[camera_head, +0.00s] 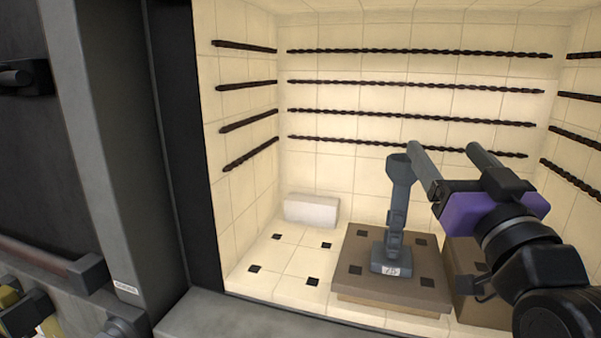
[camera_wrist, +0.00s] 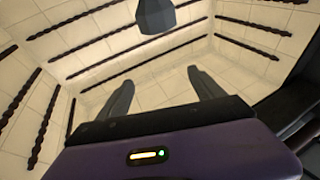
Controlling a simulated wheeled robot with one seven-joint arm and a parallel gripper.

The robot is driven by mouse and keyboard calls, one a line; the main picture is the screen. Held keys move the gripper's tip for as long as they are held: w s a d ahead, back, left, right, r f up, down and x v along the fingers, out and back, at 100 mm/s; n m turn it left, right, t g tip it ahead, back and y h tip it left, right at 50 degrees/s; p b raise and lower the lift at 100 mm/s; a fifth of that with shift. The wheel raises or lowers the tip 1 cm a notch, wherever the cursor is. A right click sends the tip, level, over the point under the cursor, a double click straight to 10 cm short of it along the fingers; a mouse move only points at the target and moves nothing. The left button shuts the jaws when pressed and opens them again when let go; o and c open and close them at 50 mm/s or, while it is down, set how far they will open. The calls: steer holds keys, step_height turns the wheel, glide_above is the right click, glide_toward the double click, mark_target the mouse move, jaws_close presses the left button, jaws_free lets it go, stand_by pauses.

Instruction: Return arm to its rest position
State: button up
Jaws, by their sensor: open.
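My gripper (camera_head: 442,148) is inside the tiled chamber at the right, at the end of my dark arm. Its two grey fingers are spread, with nothing between them, and its purple body is behind them. The wrist view also shows the open fingers of my gripper (camera_wrist: 160,75). A grey upright piece (camera_head: 397,205) with a cup-like top and a labelled base stands on a brown slab (camera_head: 352,248). Its top is close to the left finger in the head view. In the wrist view a grey piece (camera_wrist: 155,15) shows at the top edge, apart from the fingers.
Dark twisted rods (camera_head: 420,52) line the chamber walls. A white block (camera_head: 311,210) lies at the back left. A brown block (camera_head: 482,288) stands right of the slab, below my arm. The dark door frame (camera_head: 178,150) bounds the opening at left.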

steer(key=s+f, duration=0.4)
steer(key=f, duration=0.3)
steer(key=s+f, duration=0.4)
steer(key=f, duration=0.3)
steer(key=s+a+f+g, duration=0.1)
steer(key=s+f+g, duration=0.2)
steer(key=s+f, duration=0.9)
steer(key=s+f+g, duration=0.3)
steer(key=s+f, duration=1)
steer(key=s, duration=0.8)
steer(key=shift+a+g, duration=0.3)
steer(key=shift+a, duration=0.1)
steer(key=shift+c, duration=0.5)
